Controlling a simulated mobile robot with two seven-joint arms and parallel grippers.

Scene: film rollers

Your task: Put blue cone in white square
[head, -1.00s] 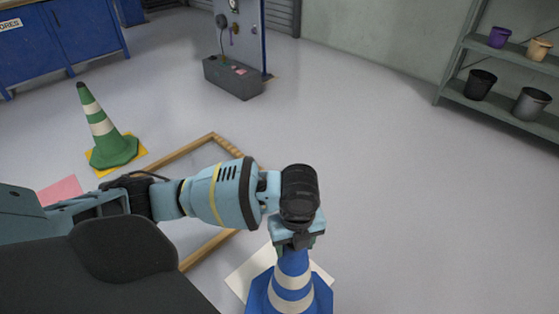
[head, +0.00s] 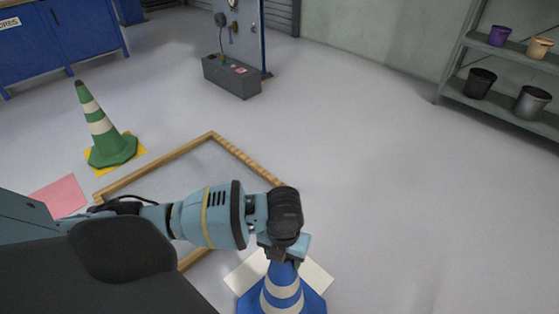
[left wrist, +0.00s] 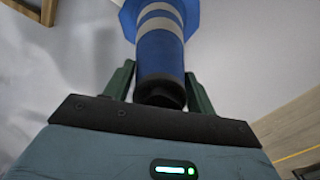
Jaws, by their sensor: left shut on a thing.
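The blue cone (head: 282,290) with white bands is at the bottom of the head view. My left gripper (head: 283,250) is shut on its top. In the left wrist view the cone (left wrist: 160,50) runs up between the two green fingers of the gripper (left wrist: 160,90). The white square (head: 318,277) lies on the floor, and its corners show on both sides of the cone. The cone covers its middle. I cannot tell whether the cone's base touches the square. My right gripper is not in view.
A wooden frame (head: 180,152) lies on the floor to the left. A green cone (head: 105,130) stands on a yellow square (head: 137,150), with a pink square (head: 62,195) nearby. A grey box (head: 230,78) and a shelf (head: 505,108) stand farther back. The floor to the right is clear.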

